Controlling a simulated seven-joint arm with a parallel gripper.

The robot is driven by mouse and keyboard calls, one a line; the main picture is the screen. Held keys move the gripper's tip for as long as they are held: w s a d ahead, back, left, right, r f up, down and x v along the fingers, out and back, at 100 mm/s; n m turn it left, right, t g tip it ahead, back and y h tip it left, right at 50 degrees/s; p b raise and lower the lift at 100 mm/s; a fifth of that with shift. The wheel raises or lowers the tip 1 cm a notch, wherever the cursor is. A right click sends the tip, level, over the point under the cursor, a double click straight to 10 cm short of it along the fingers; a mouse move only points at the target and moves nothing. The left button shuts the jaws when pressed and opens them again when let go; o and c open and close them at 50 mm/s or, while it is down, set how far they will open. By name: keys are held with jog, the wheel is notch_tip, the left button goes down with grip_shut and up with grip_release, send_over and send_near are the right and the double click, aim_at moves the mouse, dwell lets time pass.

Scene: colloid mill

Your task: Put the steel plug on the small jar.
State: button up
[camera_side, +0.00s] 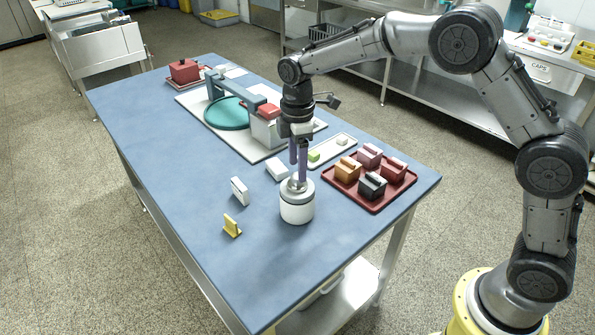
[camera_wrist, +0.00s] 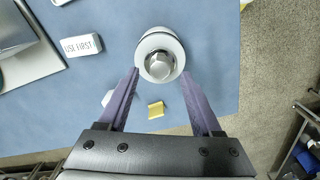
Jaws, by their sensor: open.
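The small jar (camera_side: 297,208) is a white cylinder with a grey top, standing upright on the blue table. In the wrist view the jar (camera_wrist: 145,44) is a white round with a dark ring. The steel plug (camera_wrist: 159,66) is a shiny faceted piece at the jar's top; in the side view the plug (camera_side: 296,184) shows just under my fingers. I cannot tell how deep it sits. My gripper (camera_side: 298,176) points down above the jar. In the wrist view my gripper (camera_wrist: 160,71) is open, with one purple finger on each side of the plug and visible gaps.
A red tray (camera_side: 376,207) with several coloured blocks lies right of the jar. A white "USE FIRST" block (camera_wrist: 82,45), a white card (camera_side: 239,190) and a yellow piece (camera_side: 232,226) stand nearby. The mill (camera_side: 265,130) on its pale board is behind. The table's front is clear.

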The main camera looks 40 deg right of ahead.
notch_tip(320, 180, up, 9)
jog(key=s+d+r+m+t, duration=0.1)
jog(key=s+d+r+m, duration=0.2)
jog(key=s+r, duration=0.4)
jog(key=s+d+f+m+t, duration=0.2)
jog(key=s+m, duration=0.3)
jog(key=s, duration=0.7)
jog(key=s+d+f+m+t, duration=0.2)
jog(key=s+m, duration=0.3)
jog(key=s, duration=0.7)
jog(key=shift+s+d+m+t, duration=0.3)
jog(key=shift+d, duration=0.2)
